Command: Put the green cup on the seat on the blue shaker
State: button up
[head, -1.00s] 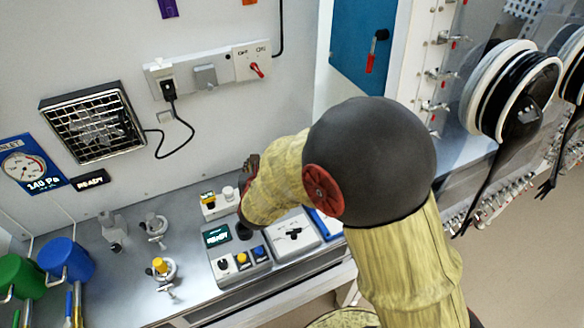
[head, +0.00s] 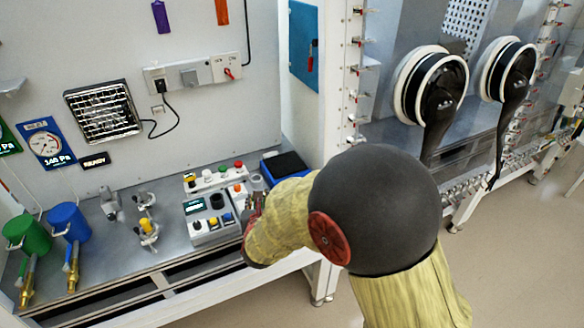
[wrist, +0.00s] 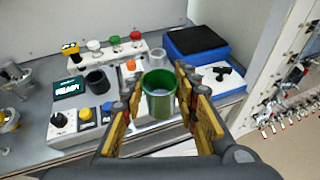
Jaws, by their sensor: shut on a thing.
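My gripper (wrist: 154,108) is shut on the green cup (wrist: 159,105), which stands upright between the two yellow-padded jaws in the wrist view. The cup is open at the top and looks empty. In the head view my gripper (head: 254,212) is at the bench's front edge, and the cup is hidden. The blue shaker (wrist: 198,46) has a dark flat top and lies beyond the cup, to its right. It also shows in the head view (head: 284,168), right of the control boxes. No distinct seat can be made out on its top.
A grey box with knobs (wrist: 82,118) and a dark round well (wrist: 96,80) is left of the cup. A clear beaker (wrist: 155,56) stands behind it. A green mug (head: 28,236) stands far left.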

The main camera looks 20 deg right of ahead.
aim_at(286, 163)
jog(key=k+z, duration=0.1)
jog(key=z, duration=0.7)
jog(key=k+l+z, duration=0.1)
jog(key=z, duration=0.35)
jog(key=j+z, duration=0.4)
jog(key=j, duration=1.1)
jog(key=i, duration=0.05)
